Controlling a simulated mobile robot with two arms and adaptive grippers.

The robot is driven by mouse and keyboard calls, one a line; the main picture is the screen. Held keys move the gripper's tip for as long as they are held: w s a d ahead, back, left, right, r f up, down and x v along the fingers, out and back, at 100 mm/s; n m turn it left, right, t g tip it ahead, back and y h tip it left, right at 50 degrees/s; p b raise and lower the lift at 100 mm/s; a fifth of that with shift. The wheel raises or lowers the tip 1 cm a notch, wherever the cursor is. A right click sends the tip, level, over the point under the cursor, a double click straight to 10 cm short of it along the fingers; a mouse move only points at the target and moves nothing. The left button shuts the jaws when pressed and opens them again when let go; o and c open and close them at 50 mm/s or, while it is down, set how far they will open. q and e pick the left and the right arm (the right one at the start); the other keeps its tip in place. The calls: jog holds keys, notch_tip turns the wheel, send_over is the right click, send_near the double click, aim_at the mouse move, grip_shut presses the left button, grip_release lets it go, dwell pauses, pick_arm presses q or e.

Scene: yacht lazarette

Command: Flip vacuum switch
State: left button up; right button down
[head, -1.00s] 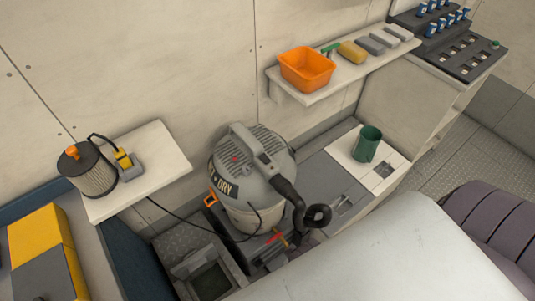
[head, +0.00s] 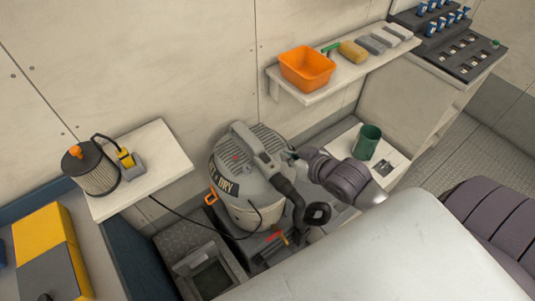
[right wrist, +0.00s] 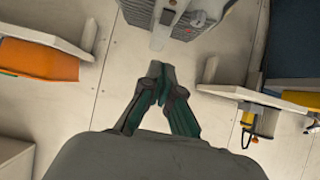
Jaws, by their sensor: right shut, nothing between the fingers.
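The grey wet/dry vacuum (head: 226,182) stands upright near the wall, with a ribbed lid, a top handle and a black hose. A small red spot (head: 235,157) shows on its lid; I cannot tell for sure whether that is the switch. My right gripper (head: 291,154) is at the right side of the vacuum's top, close to the handle; contact cannot be told. In the right wrist view, its fingertips (right wrist: 161,76) are together and empty, below the grey vacuum lid (right wrist: 183,24) at the top edge. My left gripper is not in view.
An orange bin (head: 306,69) and several small blocks sit on the wall shelf. A filter (head: 93,168) and a yellow plug (head: 125,158) sit on the left shelf. A black cord runs to the vacuum.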

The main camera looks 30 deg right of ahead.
jog(key=shift+w, duration=0.1)
jog(key=p, duration=0.2)
send_over(261, 152)
jog(key=s, duration=0.4)
jog(key=f, duration=0.5)
jog(key=shift+d+f, duration=0.15)
jog(key=shift+d, duration=0.15)
jog(key=f, duration=0.2)
jog(key=shift+w+f, duration=0.2)
jog(key=shift+f, duration=0.1)
jog(key=shift+w+f, duration=0.1)
jog(key=shift+f, duration=0.65)
